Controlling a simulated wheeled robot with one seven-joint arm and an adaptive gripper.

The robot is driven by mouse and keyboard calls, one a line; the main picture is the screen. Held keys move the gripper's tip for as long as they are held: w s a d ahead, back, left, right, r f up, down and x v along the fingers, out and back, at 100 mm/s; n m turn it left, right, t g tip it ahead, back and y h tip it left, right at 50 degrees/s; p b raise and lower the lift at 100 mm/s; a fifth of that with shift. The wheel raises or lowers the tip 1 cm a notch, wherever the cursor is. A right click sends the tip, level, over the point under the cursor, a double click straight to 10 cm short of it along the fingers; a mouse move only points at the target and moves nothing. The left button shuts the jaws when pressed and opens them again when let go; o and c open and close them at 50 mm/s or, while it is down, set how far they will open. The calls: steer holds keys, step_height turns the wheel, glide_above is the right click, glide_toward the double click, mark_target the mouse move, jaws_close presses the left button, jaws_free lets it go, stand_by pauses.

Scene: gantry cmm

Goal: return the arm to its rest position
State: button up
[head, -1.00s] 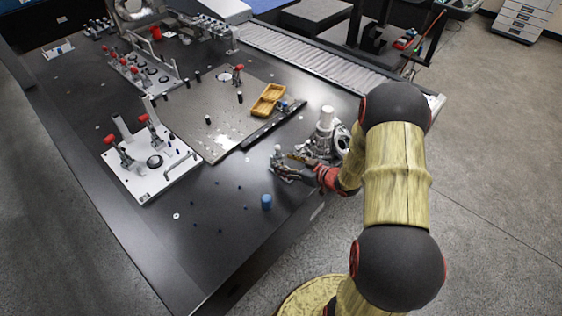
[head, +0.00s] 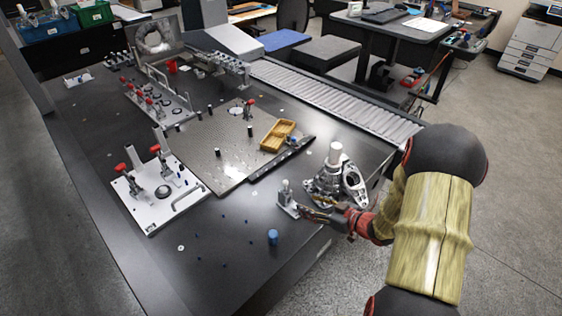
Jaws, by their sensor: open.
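My arm (head: 428,235) comes in from the lower right of the head view and reaches left over the near right edge of the black table. My gripper (head: 303,212) is low at that edge, with its fingers pointing left. It is open, and I see nothing held between its fingers. A small grey metal piece with a rounded top (head: 286,196) stands right by the fingertips; I cannot tell whether they touch. A grey metal casting with a white cylinder on top (head: 335,172) stands just behind the gripper.
A blue cylinder (head: 273,237) stands in front of the gripper. A perforated plate (head: 212,150) carries a yellow-brown tray (head: 278,135). A white fixture with red-tipped clamps (head: 158,190) is at left. A roller conveyor (head: 335,100) runs behind. The table's front left is mostly clear.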

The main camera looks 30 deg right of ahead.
steer(key=w+d+r+h, duration=0.3)
steer(key=w+r, duration=0.1)
steer(key=r, duration=0.2)
step_height(320, 180, up, 14)
steer(key=s+a+r+m+g+h, duration=0.1)
steer(key=s+a+m+g+h, duration=0.15)
steer(key=h, duration=0.25)
steer(key=s+a+r+g+y, duration=0.1)
steer(key=s+a+r+g, duration=0.1)
steer(key=s+a, duration=0.7)
steer(key=s+a+r+m+g+y+p, duration=0.1)
steer(key=s+a+r, duration=0.3)
steer(key=s+a, duration=0.6)
steer(key=s+g+y, duration=0.1)
steer(key=s, duration=0.2)
steer(key=shift+s+a+r+g, duration=0.25)
steer(key=shift+s+r+g, duration=0.1)
steer(key=shift+d+m, duration=0.15)
steer(key=shift+m, duration=0.1)
